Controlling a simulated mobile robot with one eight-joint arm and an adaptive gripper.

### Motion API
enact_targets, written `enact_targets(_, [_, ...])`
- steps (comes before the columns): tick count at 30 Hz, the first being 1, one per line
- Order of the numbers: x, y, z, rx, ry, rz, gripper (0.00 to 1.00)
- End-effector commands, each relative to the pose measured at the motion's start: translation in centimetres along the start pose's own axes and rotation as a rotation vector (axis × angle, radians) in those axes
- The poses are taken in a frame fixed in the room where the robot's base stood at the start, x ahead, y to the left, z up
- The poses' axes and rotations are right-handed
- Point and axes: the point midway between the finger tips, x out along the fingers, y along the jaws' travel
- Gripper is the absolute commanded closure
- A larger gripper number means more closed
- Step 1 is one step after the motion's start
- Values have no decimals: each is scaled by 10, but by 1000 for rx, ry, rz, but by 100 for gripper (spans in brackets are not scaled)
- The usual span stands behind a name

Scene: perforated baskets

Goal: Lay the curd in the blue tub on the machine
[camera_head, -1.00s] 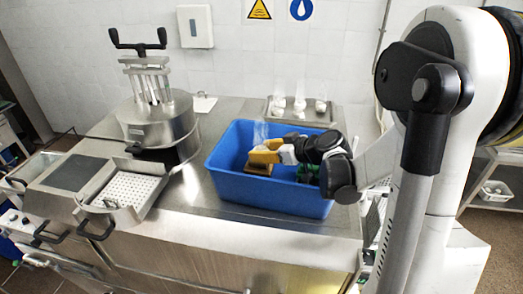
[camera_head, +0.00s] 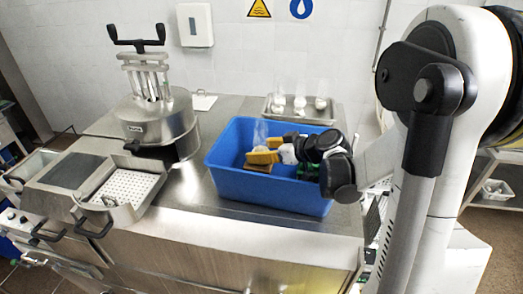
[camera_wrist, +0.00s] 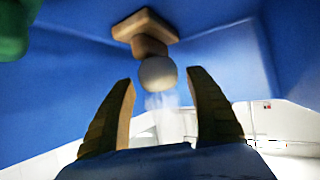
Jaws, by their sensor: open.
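The blue tub (camera_head: 270,187) stands on the steel machine top, and my gripper (camera_head: 266,150) reaches down inside it from the right. In the wrist view my gripper (camera_wrist: 160,80) is open, its two yellow-brown fingers apart. A pale round lump, apparently the curd (camera_wrist: 158,74), shows between the fingertips, with faint vapour by it. It overlaps a brown block with a flat base (camera_wrist: 146,24), which also shows in the tub in the head view (camera_head: 257,169). Whether the lump touches the block or a finger cannot be told. The tub's blue inside (camera_wrist: 60,90) surrounds them.
A green thing (camera_wrist: 14,28) lies in the tub near my gripper. A steel tray (camera_head: 300,116) with pale steaming lumps stands behind the tub. A steel vessel with black handles (camera_head: 160,125) and a perforated basket (camera_head: 127,188) stand left. The counter between is bare.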

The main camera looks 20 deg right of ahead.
Motion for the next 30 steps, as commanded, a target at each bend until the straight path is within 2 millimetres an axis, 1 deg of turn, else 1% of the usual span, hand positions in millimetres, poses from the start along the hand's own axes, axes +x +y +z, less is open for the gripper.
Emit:
enact_targets(3, [-7, 0, -13, 0, 0, 0, 36])
enact_targets(4, [-10, 1, -13, 1, 0, 2, 36])
enact_targets(6, [-25, 1, -8, 3, 0, 3, 36])
enact_targets(12, [-62, 0, -8, 2, 0, 2, 36])
enact_targets(15, [-73, 1, -8, 1, 0, 2, 36])
enact_targets(20, [-80, 0, -9, 0, 0, 0, 36])
enact_targets(30, [-80, 0, -9, 0, 0, 0, 36])
